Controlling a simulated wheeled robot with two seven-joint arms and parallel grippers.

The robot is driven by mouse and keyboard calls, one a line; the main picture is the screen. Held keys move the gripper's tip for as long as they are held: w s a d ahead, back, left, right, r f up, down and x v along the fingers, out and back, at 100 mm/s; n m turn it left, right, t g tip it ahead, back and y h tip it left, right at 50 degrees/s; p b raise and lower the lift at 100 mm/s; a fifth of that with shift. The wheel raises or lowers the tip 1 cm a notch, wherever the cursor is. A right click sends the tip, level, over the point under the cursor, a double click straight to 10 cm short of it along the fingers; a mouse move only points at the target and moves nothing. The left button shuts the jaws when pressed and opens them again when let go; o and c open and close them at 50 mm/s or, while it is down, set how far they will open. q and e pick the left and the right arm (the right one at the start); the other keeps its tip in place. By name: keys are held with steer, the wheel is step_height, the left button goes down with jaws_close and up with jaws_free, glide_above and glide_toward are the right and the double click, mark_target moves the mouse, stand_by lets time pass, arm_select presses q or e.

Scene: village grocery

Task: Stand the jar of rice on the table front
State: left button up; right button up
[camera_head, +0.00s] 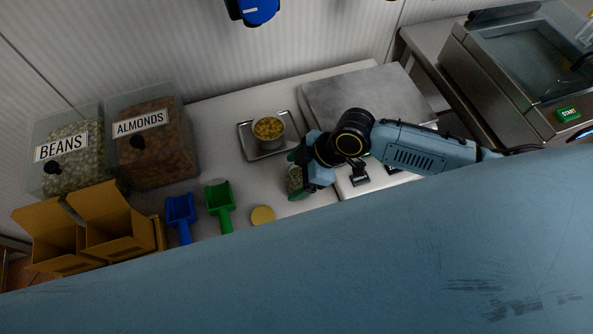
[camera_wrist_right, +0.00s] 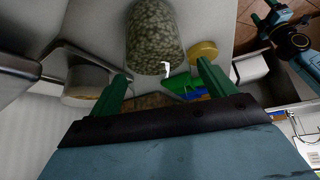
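A clear jar (camera_head: 294,179) with pale greenish-grey grains is on the table beside my right gripper (camera_head: 300,176). In the right wrist view the jar (camera_wrist_right: 155,38) lies just ahead of the gap between the green fingers of my right gripper (camera_wrist_right: 162,70). The fingers are spread apart, with no visible contact on the jar. The head view hides part of the jar behind the gripper, and its label cannot be read. A yellow round lid (camera_head: 262,215) lies on the table, left of the jar. What looks like my left gripper (camera_wrist_right: 264,13) shows small at the wrist view's upper right.
A metal tray (camera_head: 244,143) holds a pot of yellow pieces (camera_head: 268,128) behind the jar. A green scoop (camera_head: 220,200), blue scoop (camera_head: 181,212), brown boxes (camera_head: 108,225) and bins of almonds (camera_head: 152,150) and beans (camera_head: 70,158) are left. A grey slab (camera_head: 350,95) stands behind right.

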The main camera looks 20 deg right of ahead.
steer(key=p+v, duration=0.1)
steer(key=v, duration=1.1)
steer(key=shift+r, duration=0.2)
